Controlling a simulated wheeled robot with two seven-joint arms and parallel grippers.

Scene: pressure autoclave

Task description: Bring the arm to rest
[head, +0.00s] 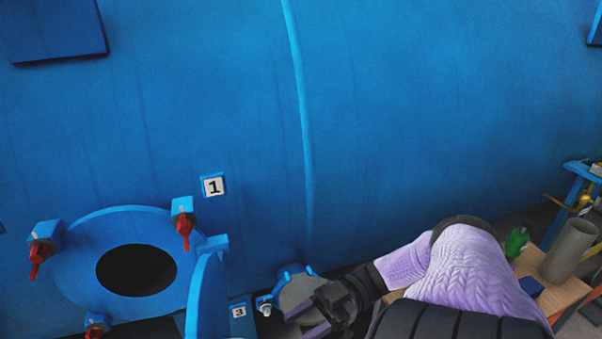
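My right arm, in a purple knit-textured sleeve, comes in from the bottom right of the head view. Its dark gripper (308,320) points left at the bottom centre, with two purple fingers apart and nothing visible between them that it grips. The gripper is in front of a grey round cover (298,292) low on the blue autoclave (400,110); I cannot tell whether they touch. My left gripper is not in view.
A round port with a dark opening (136,270) is at lower left, with red-handled clamps (184,230) around it. A blue door (208,295) stands swung out beside it. Label 1 (213,185) is above. At right, a wooden table (550,292) holds a green bottle (516,242) and a grey cylinder (568,250).

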